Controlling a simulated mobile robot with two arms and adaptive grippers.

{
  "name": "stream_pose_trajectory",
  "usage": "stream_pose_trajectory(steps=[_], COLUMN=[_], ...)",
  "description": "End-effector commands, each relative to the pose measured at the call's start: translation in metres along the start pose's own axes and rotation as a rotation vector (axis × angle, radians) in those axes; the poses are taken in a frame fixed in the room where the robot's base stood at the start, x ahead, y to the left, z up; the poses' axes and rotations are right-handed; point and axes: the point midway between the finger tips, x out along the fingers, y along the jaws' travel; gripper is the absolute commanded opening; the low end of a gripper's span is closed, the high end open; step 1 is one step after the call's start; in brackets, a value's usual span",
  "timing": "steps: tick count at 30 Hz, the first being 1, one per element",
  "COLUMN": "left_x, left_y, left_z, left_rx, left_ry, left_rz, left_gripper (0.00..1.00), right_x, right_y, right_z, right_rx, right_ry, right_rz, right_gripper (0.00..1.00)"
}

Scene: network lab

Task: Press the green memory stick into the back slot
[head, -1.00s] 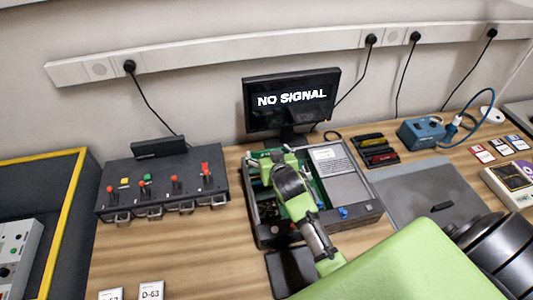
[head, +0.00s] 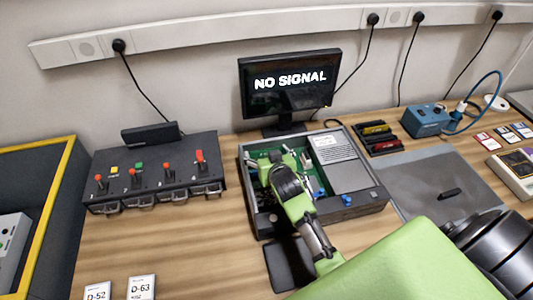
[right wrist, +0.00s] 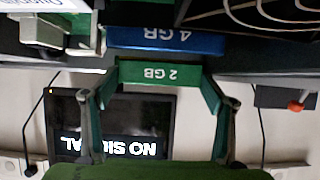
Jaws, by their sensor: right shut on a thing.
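The green memory stick (right wrist: 160,73), marked 2 GB, is between the fingertips of my right gripper (right wrist: 158,80) in the right wrist view, which shows the scene upside down. A blue 4 GB stick (right wrist: 165,41) stands close beside it. In the head view my right gripper (head: 278,160) is over the left part of the open computer case (head: 378,195), above the green circuit board (head: 318,176). The gripper and its wrist hide the green stick and the slots there. I cannot tell whether the stick touches the back slot. My left gripper is out of view.
A monitor (head: 290,85) stands behind the case. A dark switch box (head: 150,172) is to the left, and a black tray (head: 381,150) with red and yellow sticks is to the right. A blue device (head: 425,120) and grey mat (head: 430,180) lie further right.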

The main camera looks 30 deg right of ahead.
Motion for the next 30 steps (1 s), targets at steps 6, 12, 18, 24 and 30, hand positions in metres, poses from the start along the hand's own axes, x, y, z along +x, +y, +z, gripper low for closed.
stream_pose_trajectory(steps=[6,12,18,24,30], left_x=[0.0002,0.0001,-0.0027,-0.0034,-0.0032], left_y=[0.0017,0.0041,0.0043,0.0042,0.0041], left_z=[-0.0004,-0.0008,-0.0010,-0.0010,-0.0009], left_rx=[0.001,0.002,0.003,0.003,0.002], left_ry=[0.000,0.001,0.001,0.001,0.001], left_rz=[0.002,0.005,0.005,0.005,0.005], left_gripper=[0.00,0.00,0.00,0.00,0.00], right_x=[0.0005,0.0003,0.0002,0.0007,0.0006], right_y=[-0.0021,-0.0028,-0.0050,-0.0072,-0.0082], right_z=[0.0073,0.0060,0.0042,0.0032,0.0025], right_rx=[-0.002,-0.001,0.001,0.003,0.005], right_ry=[-0.015,-0.012,-0.008,-0.002,0.000], right_rz=[-0.003,-0.004,-0.007,-0.011,-0.013], right_gripper=[0.61,0.61,0.61,0.61,0.61])
